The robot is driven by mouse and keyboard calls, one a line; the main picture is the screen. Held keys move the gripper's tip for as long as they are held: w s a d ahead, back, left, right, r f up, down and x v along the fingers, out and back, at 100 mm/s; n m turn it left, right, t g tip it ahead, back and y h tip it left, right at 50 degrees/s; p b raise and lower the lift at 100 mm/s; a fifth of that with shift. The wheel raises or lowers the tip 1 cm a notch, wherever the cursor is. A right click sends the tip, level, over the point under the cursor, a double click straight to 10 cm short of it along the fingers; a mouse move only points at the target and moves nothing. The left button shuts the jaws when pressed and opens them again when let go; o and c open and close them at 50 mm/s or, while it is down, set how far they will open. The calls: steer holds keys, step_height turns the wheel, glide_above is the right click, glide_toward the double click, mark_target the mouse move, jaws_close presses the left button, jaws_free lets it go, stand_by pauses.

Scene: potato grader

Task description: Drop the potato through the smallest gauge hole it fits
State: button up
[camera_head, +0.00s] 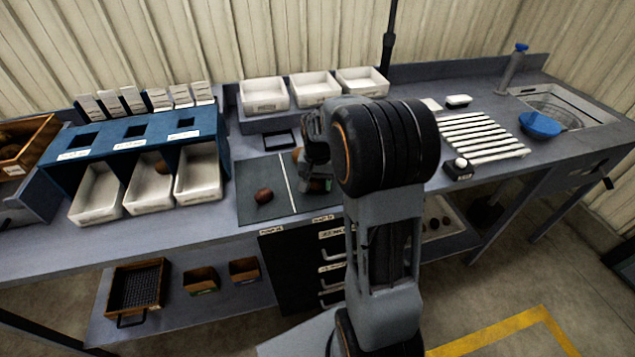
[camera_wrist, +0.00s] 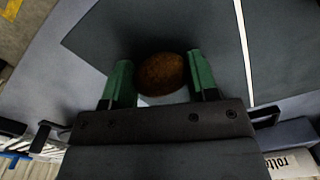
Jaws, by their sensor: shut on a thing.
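My gripper (camera_wrist: 160,83) has its green fingers shut on a brown potato (camera_wrist: 161,74), low over the dark mat (camera_wrist: 215,35). In the head view my arm mostly hides the gripper and this potato. The blue gauge stand (camera_head: 106,138) is at the left, with a left hole (camera_head: 87,141), a middle hole (camera_head: 134,131) and a right hole (camera_head: 184,122). The left hole looks widest and the right one smallest. White trays stand under them: left (camera_head: 84,212), middle (camera_head: 147,205), right (camera_head: 198,192). A potato (camera_head: 161,168) is in the middle tray.
Another potato (camera_head: 264,195) lies on the mat left of its white line (camera_head: 286,184). A brown shape (camera_head: 297,155) shows beside my gripper. White bins (camera_head: 264,104) stand at the back. A slatted rack (camera_head: 482,138) and a blue bowl (camera_head: 540,125) are at the right.

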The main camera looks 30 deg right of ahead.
mark_target(317, 180)
steer(key=shift+f, duration=0.25)
steer(key=shift+f, duration=0.2)
steer(key=o, duration=0.9)
step_height(317, 180, up, 12)
steer(key=shift+f, duration=0.15)
steer(key=s+a+n+t, duration=0.1)
steer(key=s+a+n, duration=0.1)
steer(key=s, duration=0.3)
steer(key=s+a+f+n+t, duration=0.1)
steer(key=s+a+n, duration=0.1)
steer(key=s+a, duration=0.2)
steer(key=s+a+n+t, duration=0.1)
steer(key=s+a+n, duration=0.2)
steer(key=s, duration=0.4)
steer(key=shift+a+f+t, duration=0.3)
steer(key=shift+a, duration=0.2)
